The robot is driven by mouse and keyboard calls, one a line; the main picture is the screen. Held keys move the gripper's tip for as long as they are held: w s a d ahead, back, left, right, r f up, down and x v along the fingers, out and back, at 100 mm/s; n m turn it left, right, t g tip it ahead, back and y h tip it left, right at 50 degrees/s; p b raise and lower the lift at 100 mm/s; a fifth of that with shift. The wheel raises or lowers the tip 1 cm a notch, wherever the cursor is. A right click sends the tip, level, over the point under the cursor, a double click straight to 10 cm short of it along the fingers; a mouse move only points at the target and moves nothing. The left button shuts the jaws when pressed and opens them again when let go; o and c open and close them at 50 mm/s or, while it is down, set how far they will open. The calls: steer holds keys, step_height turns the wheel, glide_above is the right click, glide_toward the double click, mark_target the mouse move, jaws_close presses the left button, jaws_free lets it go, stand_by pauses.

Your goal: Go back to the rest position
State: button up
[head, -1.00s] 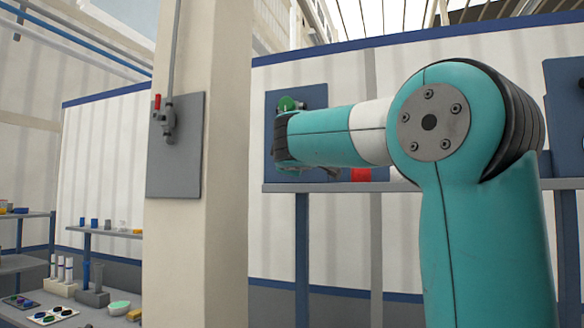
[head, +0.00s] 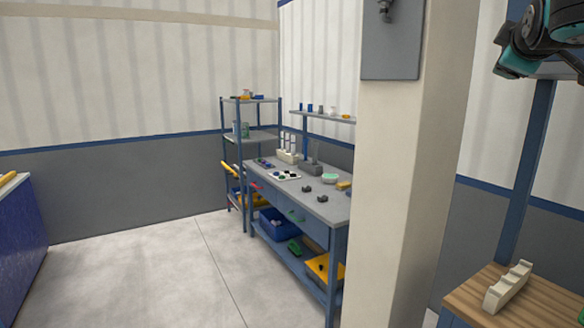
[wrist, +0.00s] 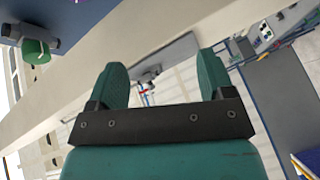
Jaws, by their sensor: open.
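My gripper (wrist: 160,85) shows in the wrist view with its two teal fingers spread apart and nothing between them. Behind the fingers are the beige pillar and a grey plate on it. In the head view only a dark and teal part of my arm shows at the top right corner; the fingertips cannot be made out there. No pipe is held.
A beige pillar (head: 415,150) stands right of centre. Left of it is a workbench (head: 325,208) with small parts, and a shelf rack (head: 251,137) behind. A wooden-topped table (head: 545,305) with a cream notched block (head: 508,286) is at lower right. The floor (head: 160,270) at left is clear.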

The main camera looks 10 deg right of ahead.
steer(key=s+a+f+g+y, duration=0.2)
steer(key=a+f+y, duration=0.3)
steer(key=a+f, duration=0.5)
steer(key=s+a+f+g+y, duration=0.2)
steer(key=a+f+y, duration=0.3)
steer(key=a+f, duration=0.45)
steer(key=s+a+f+g+y, duration=0.1)
steer(key=s+a+f+g, duration=0.2)
steer(key=s, duration=0.4)
steer(key=s+a+f+g+y, duration=0.1)
steer(key=s+a+f+g, duration=0.2)
steer(key=s+a+f, duration=0.3)
steer(key=s+a+f+g+y+b, duration=0.1)
steer(key=s+a+f+g, duration=0.3)
steer(key=s, duration=0.6)
steer(key=shift+a+f+y, duration=0.25)
steer(key=shift+f+y, duration=0.15)
